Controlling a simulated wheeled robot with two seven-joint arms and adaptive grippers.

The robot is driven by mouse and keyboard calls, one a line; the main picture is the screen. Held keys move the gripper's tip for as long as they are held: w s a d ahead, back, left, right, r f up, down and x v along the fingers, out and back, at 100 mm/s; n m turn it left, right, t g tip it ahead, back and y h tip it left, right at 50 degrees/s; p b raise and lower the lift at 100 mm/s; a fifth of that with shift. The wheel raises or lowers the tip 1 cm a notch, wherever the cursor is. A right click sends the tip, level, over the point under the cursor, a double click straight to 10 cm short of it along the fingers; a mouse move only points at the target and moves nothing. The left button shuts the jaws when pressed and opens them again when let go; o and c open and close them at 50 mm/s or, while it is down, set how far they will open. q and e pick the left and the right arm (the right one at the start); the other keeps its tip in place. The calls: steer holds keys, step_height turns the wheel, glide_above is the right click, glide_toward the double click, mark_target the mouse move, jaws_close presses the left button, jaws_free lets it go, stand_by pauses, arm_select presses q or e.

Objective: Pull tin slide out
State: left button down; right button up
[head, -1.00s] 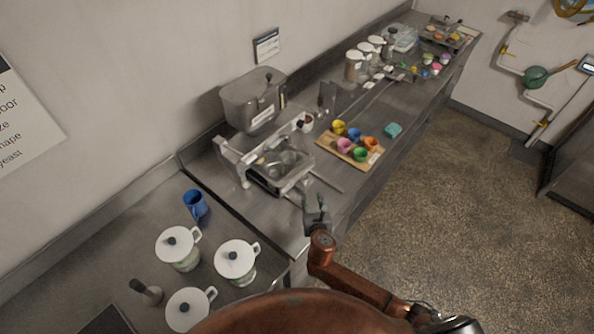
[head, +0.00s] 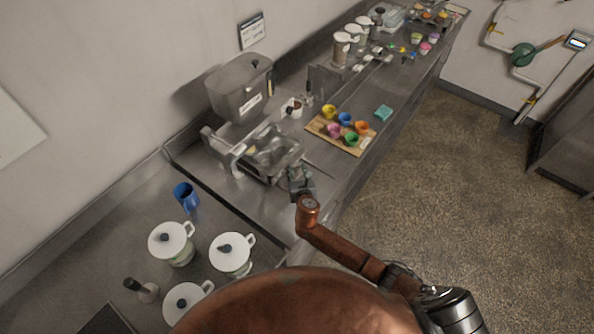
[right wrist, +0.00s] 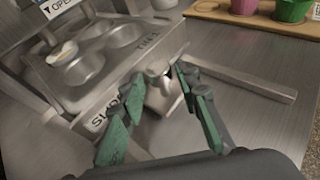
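The tin slide (head: 262,172) is a grey metal tray under the hopper machine on the counter. In the right wrist view it holds a tin (right wrist: 85,70) with round cups, and lettering shows on its front (right wrist: 103,118). A small metal handle (right wrist: 164,97) stands at its near edge. My right gripper (head: 299,172) is at this near edge. In the right wrist view its green fingers (right wrist: 150,103) are open, one on each side of the handle. I cannot tell whether they touch it. My left gripper is not in view.
The grey hopper (head: 240,88) stands behind the slide. A wooden board (head: 322,128) with coloured cups lies to the right, with a flat lever (right wrist: 240,78) between. The floor in front is clear.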

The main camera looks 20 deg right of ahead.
steer(key=shift+c, duration=0.4)
jaws_close()
steer(key=shift+s+d, duration=0.1)
